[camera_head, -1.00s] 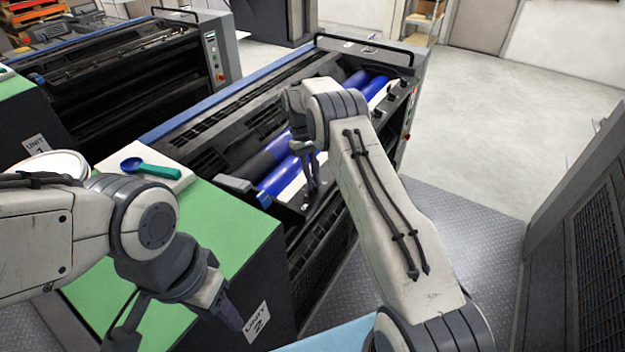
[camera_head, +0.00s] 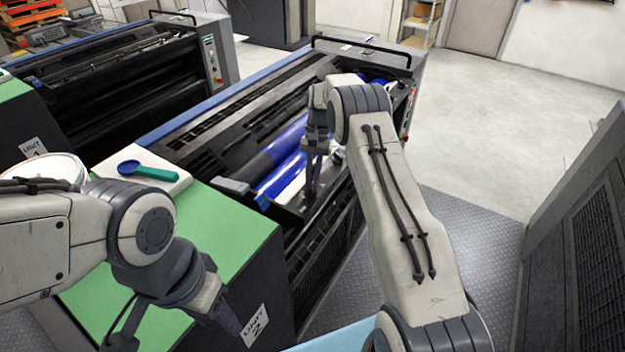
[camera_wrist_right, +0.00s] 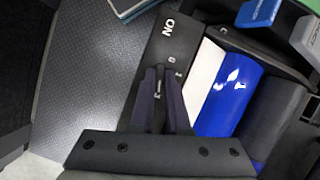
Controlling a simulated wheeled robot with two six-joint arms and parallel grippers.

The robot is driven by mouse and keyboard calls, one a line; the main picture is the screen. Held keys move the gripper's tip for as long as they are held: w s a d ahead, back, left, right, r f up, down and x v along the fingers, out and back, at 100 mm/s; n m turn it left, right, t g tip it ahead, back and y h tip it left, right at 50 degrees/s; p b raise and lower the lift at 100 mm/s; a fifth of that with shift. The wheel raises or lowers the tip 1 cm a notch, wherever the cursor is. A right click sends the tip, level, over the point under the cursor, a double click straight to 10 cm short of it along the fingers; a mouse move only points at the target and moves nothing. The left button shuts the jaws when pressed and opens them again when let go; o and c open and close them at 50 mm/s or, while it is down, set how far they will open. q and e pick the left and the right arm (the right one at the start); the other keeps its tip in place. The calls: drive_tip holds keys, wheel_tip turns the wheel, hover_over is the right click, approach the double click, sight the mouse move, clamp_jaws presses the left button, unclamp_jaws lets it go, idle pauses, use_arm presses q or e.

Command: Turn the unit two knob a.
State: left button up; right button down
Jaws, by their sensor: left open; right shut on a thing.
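Unit two (camera_head: 255,325) is the black machine with the green top and blue rollers (camera_head: 282,162), its "UNIT 2" plate facing me. A dark control strip (camera_wrist_right: 168,45) with white marks runs beside the rollers in the right wrist view. My right gripper (camera_head: 313,185) reaches down to this strip; in the right wrist view its fingers (camera_wrist_right: 160,82) are close together on a small knob. The fingers hide most of the knob, and I cannot read its letter. My left gripper (camera_head: 172,330) is open and empty at the near side, in front of the green top.
Another unit (camera_head: 120,75) stands behind at left. The floor (camera_head: 500,120) at right is clear.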

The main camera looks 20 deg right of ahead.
drive_tip(key=shift+w+r+m, duration=0.15)
drive_tip(key=shift+m, duration=0.15)
drive_tip(key=c, duration=0.9)
unclamp_jaws()
drive_tip(key=shift+w+d+r, duration=0.1)
drive_tip(key=shift+r, duration=0.15)
drive_tip(key=b+v, duration=0.1)
drive_tip(key=v, duration=0.3)
drive_tip(key=shift+d+r+b, duration=0.1)
drive_tip(key=shift+b, duration=0.25)
drive_tip(key=shift+p+v, duration=1.45)
drive_tip(key=shift+v, duration=1.3)
